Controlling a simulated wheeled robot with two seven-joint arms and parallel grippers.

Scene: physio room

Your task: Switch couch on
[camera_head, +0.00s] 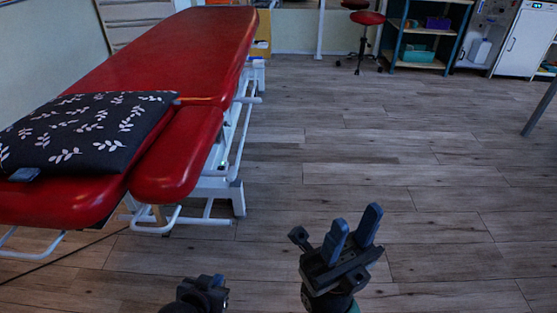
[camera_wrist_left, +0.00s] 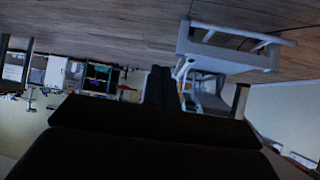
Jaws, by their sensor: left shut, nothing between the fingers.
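The red couch (camera_head: 170,45) stands on a white metal frame (camera_head: 232,150) at the left of the head view. I cannot make out a switch on it. In the left wrist view, which is upside down and dark, white frame parts (camera_wrist_left: 228,53) show at the upper right. My left gripper (camera_head: 212,283) is low in the head view, right of the couch's near end and apart from it. It is shut and empty. My right gripper (camera_head: 356,228) points up over the floor, its two blue fingers apart with nothing between them.
A dark leaf-patterned pillow (camera_head: 90,125) lies on the couch. A dark cable (camera_head: 65,256) runs along the floor. A red stool (camera_head: 366,18), shelves (camera_head: 420,60) and a white cabinet (camera_head: 520,45) stand at the back. The middle wooden floor (camera_head: 330,140) is clear.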

